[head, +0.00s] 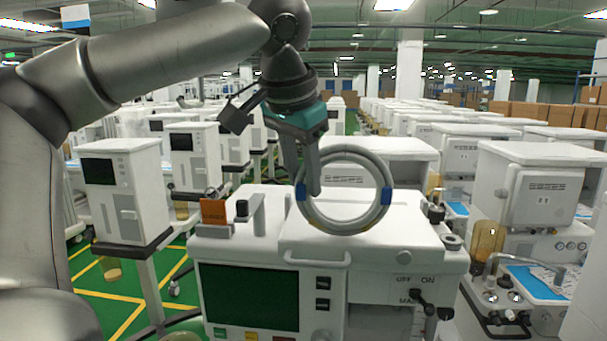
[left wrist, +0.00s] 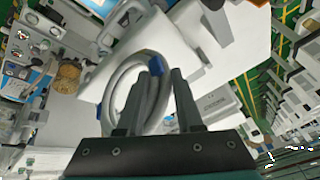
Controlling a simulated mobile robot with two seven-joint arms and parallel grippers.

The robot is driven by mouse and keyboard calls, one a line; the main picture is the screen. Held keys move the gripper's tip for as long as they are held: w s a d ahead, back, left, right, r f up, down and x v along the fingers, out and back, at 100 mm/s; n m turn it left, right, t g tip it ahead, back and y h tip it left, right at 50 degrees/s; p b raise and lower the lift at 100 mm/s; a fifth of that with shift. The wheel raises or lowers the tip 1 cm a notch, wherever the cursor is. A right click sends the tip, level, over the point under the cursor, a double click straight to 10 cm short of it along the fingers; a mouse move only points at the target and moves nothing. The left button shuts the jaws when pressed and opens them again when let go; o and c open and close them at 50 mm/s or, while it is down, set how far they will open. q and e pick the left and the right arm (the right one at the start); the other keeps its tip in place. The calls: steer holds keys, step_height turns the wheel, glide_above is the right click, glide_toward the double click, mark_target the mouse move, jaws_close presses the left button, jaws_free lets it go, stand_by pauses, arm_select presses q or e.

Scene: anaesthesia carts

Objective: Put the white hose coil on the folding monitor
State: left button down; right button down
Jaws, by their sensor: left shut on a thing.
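The white hose coil (head: 378,215) is a pale grey-white ring with blue bands. It hangs upright from my left gripper (head: 312,180), which is shut on its left side. In the left wrist view the coil (left wrist: 118,80) passes between the two fingers (left wrist: 157,90), near a blue band. The coil is in front of or over the white top of the nearest cart (head: 255,250); I cannot tell whether its lower edge touches. That cart's front has a dark screen (head: 250,296), which may be the folding monitor; I cannot be sure. My right gripper is not in view.
An orange box (head: 213,211) and a grey upright handle (head: 257,215) stand on the cart's left top. Small knobs and fittings (head: 436,212) are at its right edge. Other carts stand close on the right (head: 535,195) and left (head: 112,190).

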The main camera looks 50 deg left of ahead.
arm_select(q)
steer(key=c, duration=0.6)
jaws_free()
steer(key=shift+f, duration=0.1)
steer(key=shift+o, duration=0.2)
steer(key=v, duration=1.2)
